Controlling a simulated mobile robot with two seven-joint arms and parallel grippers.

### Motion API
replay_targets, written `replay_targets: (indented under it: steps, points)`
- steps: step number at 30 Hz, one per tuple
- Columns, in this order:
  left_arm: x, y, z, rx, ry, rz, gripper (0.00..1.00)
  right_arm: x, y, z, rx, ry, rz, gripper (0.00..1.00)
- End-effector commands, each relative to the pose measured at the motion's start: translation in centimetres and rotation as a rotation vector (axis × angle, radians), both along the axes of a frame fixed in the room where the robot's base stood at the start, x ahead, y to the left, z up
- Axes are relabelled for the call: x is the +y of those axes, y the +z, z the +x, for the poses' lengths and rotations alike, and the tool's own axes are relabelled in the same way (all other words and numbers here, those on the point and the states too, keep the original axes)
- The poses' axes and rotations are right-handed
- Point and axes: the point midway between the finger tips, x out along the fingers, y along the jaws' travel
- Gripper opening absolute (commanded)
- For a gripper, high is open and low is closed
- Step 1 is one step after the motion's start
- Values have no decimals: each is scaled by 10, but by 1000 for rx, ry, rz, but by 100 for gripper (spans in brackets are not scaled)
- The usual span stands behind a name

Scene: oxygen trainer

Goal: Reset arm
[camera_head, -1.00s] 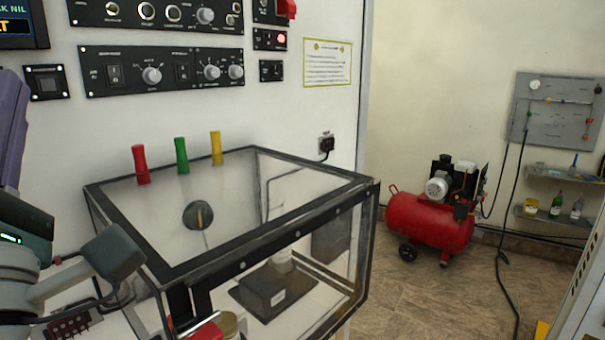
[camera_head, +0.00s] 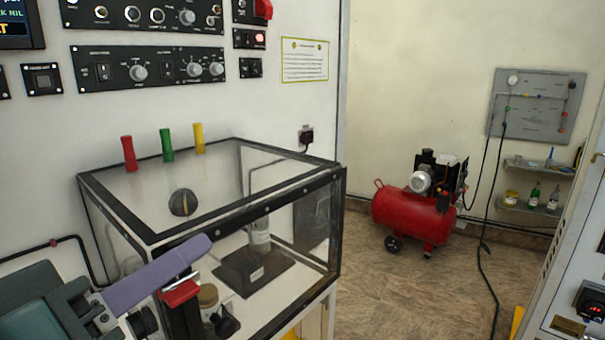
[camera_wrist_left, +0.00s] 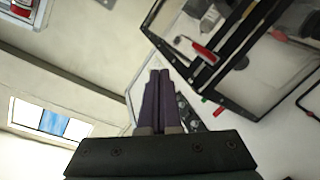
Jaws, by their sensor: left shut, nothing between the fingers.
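My left gripper (camera_head: 203,246) has purple fingers and comes in from the lower left in the head view. It points up and to the right, in front of the clear box's near left side. In the left wrist view the two purple fingers (camera_wrist_left: 158,76) lie side by side, shut, with nothing between them. My right gripper is not in view.
A clear box with a black frame (camera_head: 255,226) stands against the white control panel (camera_head: 150,70). A red latch (camera_head: 180,293) is close below my left fingers. A red compressor (camera_head: 410,215) stands on open floor to the right.

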Motion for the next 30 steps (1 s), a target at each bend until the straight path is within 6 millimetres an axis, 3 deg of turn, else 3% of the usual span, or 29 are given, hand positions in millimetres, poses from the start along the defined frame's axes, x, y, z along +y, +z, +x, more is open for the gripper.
replay_targets:
  steps: [3, 7, 12, 15, 16, 18, 27, 30]
  points:
    - [3, -48, -33, 211, -77, 267, 0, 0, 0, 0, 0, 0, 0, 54]
    - [24, -92, -79, 446, -154, 524, 0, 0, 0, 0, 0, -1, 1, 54]
    - [63, -124, -147, 744, -240, 774, 0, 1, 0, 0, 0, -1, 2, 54]
    - [86, -131, -189, 916, -285, 882, 0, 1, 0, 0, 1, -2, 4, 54]
    - [86, -108, -188, 914, -287, 883, 0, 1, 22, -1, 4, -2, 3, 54]
    - [85, -81, -186, 908, -286, 880, 0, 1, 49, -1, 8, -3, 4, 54]
    - [84, 29, -186, 908, -286, 876, 0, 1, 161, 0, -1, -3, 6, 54]
    - [84, 57, -186, 908, -286, 875, 0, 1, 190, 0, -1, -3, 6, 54]
